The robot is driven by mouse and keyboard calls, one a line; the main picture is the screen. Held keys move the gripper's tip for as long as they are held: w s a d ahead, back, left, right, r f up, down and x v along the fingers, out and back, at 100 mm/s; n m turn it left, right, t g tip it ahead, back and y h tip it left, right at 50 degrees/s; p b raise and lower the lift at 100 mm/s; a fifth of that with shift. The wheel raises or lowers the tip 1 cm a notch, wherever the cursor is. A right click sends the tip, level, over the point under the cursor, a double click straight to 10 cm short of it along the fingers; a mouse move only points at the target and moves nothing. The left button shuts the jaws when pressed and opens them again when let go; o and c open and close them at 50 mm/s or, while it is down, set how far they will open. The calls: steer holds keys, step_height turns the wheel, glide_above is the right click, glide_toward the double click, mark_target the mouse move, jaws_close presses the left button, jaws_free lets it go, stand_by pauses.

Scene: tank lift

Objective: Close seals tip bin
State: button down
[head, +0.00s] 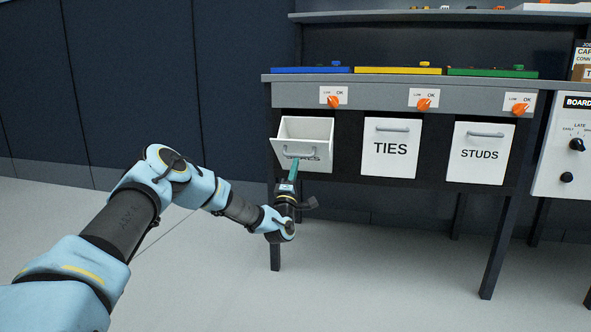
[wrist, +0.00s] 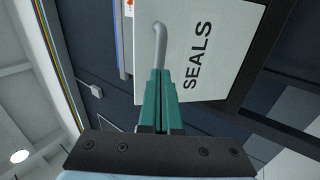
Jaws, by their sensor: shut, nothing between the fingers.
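The seals tip bin (head: 305,131) is the leftmost white bin under the bench, tipped outward with its open top showing. Its front face, marked SEALS (wrist: 225,45), fills the upper right of the wrist view, and its grey handle (wrist: 160,45) lies just beyond my fingertips. My gripper (head: 293,168) is at the bin's front, close to the lower part of the face, and covers part of the label. In the wrist view my teal fingers (wrist: 161,85) are shut together with nothing between them. I cannot tell whether the fingertips touch the bin.
The ties bin (head: 392,150) and studs bin (head: 479,153) to the right are upright in the bench front. Orange knobs (head: 334,102) sit above the bins. A bench leg (head: 274,240) stands below left. The floor in front is clear.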

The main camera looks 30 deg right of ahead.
steer(key=shift+w+d+r, duration=0.3)
steer(key=shift+d, duration=0.05)
steer(key=shift+r, duration=0.1)
steer(key=shift+w+d+r+g+p, duration=0.1)
steer(key=shift+w+r+g+p, duration=0.05)
steer(key=shift+r+p, duration=0.35)
steer(key=shift+w+d+r+g+p, duration=0.1)
steer(key=shift+r+g+p, duration=0.05)
steer(key=shift+r+p, duration=0.35)
steer(key=w+d+r+g+y+p, duration=0.1)
steer(key=r+p, duration=0.1)
steer(key=p, duration=0.1)
steer(key=w+d+r+g+y+p, duration=0.2)
steer(key=r+p, duration=0.1)
steer(key=p, duration=0.1)
steer(key=w+d+r+g+y+p, duration=0.1)
steer(key=w+d+r+p, duration=0.1)
steer(key=p, duration=0.2)
steer(key=shift+w+r, duration=0.15)
steer(key=shift+r, duration=0.25)
steer(key=shift+w+d+r+g+y+p, duration=0.25)
steer(key=shift+w+d+g+y+p, duration=0.25)
steer(key=shift+p, duration=0.1)
steer(key=shift+w+d+r, duration=0.45)
steer(key=shift+w+d, duration=0.3)
steer(key=shift+w, duration=0.1)
steer(key=shift+r, duration=0.2)
